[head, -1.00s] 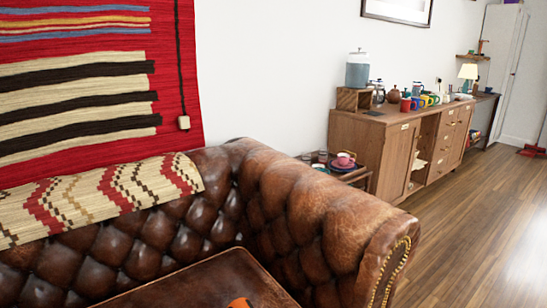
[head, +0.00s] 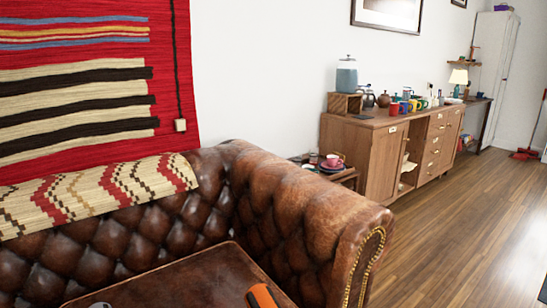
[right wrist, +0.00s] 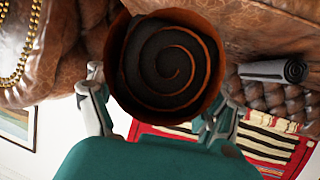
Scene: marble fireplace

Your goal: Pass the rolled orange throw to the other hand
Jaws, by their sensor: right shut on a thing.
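The rolled orange throw (head: 263,296) shows at the bottom edge of the head view, in front of the sofa seat; most of it is cut off. In the right wrist view its round end (right wrist: 175,65) faces the camera, with a dark spiral inside and an orange rim. My right gripper (right wrist: 163,80) has its fingers on both sides of the roll and is shut on it. The right gripper cannot be seen in the head view. My left gripper is not seen in either view.
A brown leather sofa (head: 290,215) fills the lower foreground, with a patterned cloth (head: 95,195) over its back. A grey roll (right wrist: 275,71) lies on the sofa in the wrist view. A wooden sideboard (head: 375,160) stands behind. The wooden floor (head: 480,220) at right is open.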

